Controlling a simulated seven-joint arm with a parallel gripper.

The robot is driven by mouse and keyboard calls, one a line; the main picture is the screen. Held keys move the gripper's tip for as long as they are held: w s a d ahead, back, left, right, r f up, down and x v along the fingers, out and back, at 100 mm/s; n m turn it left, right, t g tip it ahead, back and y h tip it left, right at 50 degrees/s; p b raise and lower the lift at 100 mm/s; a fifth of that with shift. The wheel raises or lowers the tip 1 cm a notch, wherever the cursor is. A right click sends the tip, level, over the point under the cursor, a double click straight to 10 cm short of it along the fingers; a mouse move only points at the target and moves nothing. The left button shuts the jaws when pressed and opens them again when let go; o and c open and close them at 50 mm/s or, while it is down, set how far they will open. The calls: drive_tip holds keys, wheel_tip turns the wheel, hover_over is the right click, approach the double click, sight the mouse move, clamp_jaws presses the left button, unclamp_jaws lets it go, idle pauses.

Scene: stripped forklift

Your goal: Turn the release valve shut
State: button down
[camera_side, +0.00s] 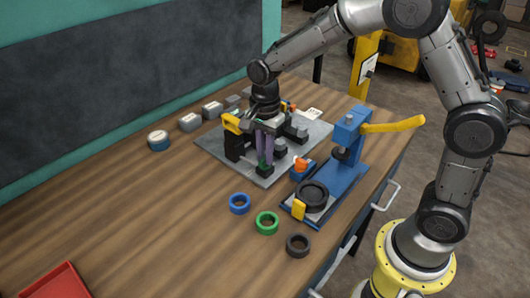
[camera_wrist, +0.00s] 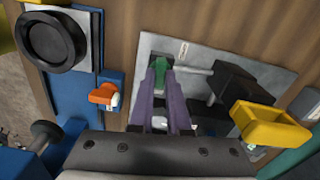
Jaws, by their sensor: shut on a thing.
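My gripper (camera_side: 263,158) has long purple fingers and points down over the grey metal plate. In the wrist view, my gripper (camera_wrist: 160,72) is shut on a small green knob (camera_wrist: 159,66), mostly hidden between the fingertips. A black block (camera_side: 264,172) shows just below the fingertips in the side view. I cannot tell for certain whether the green knob is the release valve. An orange knob (camera_side: 301,163) sits on a blue block to the right, apart from my gripper; it also shows in the wrist view (camera_wrist: 103,94).
A yellow handle (camera_side: 232,123) tops a black fixture left of my gripper. A blue press (camera_side: 350,135) with a yellow lever stands at the right. Blue (camera_side: 240,203), green (camera_side: 267,222) and black (camera_side: 298,245) rings lie in front. The table's left middle is clear.

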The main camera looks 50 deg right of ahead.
drive_tip(key=shift+r+m, duration=0.1)
drive_tip(key=shift+m, duration=0.5)
drive_tip(key=c, duration=0.9)
unclamp_jaws()
wheel_tip(320, 180, up, 14)
drive_tip(key=shift+f, duration=0.1)
